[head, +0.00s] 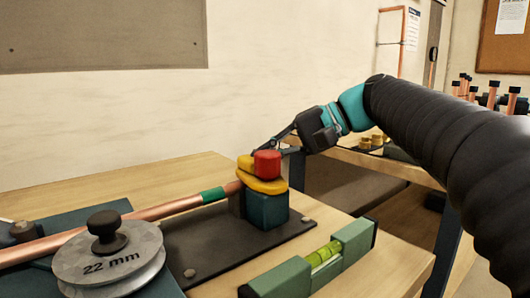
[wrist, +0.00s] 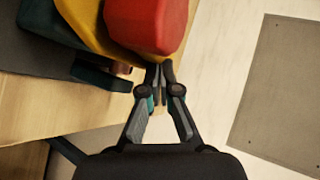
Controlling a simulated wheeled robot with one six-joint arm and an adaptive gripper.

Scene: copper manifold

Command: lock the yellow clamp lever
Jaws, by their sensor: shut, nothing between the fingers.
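The yellow clamp lever (head: 262,184) sits on top of a dark teal clamp block (head: 267,208), with a red knob (head: 267,163) on it. In the wrist view the yellow lever (wrist: 90,28) and red knob (wrist: 150,22) fill the upper left. My gripper (wrist: 160,72) is shut and empty, its fingertips just beside and below the red knob in that view. In the head view my gripper (head: 275,143) is close behind the knob and partly hidden by it. I cannot tell whether the fingertips touch the knob.
A copper pipe (head: 150,213) with a green band runs into the clamp from the left. A bending wheel marked 22 mm (head: 108,262) stands at the front left. A green spirit level (head: 318,262) lies in front. A second bench with copper fittings (head: 372,142) stands behind.

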